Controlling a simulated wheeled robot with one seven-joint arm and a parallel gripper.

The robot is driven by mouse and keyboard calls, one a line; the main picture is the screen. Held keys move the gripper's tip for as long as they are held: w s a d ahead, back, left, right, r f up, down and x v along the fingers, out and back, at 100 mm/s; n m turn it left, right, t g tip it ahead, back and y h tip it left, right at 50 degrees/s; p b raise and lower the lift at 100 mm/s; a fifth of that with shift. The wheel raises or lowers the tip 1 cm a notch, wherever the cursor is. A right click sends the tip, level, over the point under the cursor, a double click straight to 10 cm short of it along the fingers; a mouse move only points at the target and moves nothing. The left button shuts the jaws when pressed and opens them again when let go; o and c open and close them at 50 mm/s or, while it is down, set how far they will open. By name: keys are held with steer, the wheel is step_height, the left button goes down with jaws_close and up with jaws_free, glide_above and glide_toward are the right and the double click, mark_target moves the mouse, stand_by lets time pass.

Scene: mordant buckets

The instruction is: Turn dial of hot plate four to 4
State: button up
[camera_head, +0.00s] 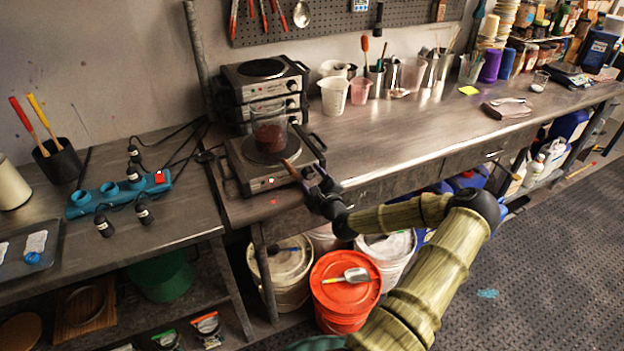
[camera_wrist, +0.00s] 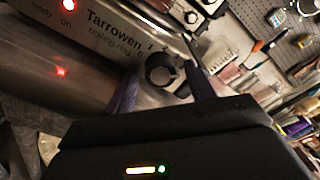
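The front hot plate (camera_head: 272,182) stands at the bench's front edge, with a glass beaker (camera_head: 269,132) of dark red-brown contents on it. In the wrist view, its front panel (camera_wrist: 110,38) reads "Tarrowen", with "ready" and "on" by a lit red lamp (camera_wrist: 69,4). A dark round dial (camera_wrist: 161,70) shows at the panel's right end. My gripper (camera_head: 308,178) is at that front right corner. In the wrist view my gripper (camera_wrist: 162,84) has its purple fingers apart, with the dial between and beyond the tips; contact cannot be told. The dial's setting is not readable.
More hot plates (camera_head: 265,88) are stacked behind. A teal power strip (camera_head: 118,193) with black plugs and cables lies on the left bench. Plastic beakers (camera_head: 334,95) and tool cups stand along the wall. Buckets, one orange-red (camera_head: 345,302), stand under the bench.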

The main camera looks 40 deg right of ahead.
steer(key=b+v, duration=0.2)
steer(key=v, duration=1.5)
steer(key=shift+s+a, duration=0.15)
steer(key=shift+s, duration=0.05)
steer(key=shift+w, duration=0.1)
